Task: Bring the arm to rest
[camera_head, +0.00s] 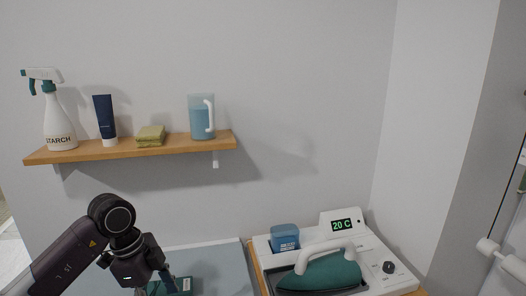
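My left arm comes in from the lower left, and its dark gripper (140,272) points down at the bottom of the view. Its fingertips are low and partly hidden, so I cannot tell whether it is open or shut. A dark teal item (183,286) lies just right of and partly behind the gripper, on a grey-blue surface (222,268). I cannot tell whether the gripper touches it. My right gripper is not in view.
A wooden wall shelf (190,145) holds a starch spray bottle (59,122), a dark blue tube (104,117), folded yellow cloths (151,136) and a blue jug (201,118). At right, a white station reading 20 C (381,262) holds a teal iron (320,274) and a blue container (285,237).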

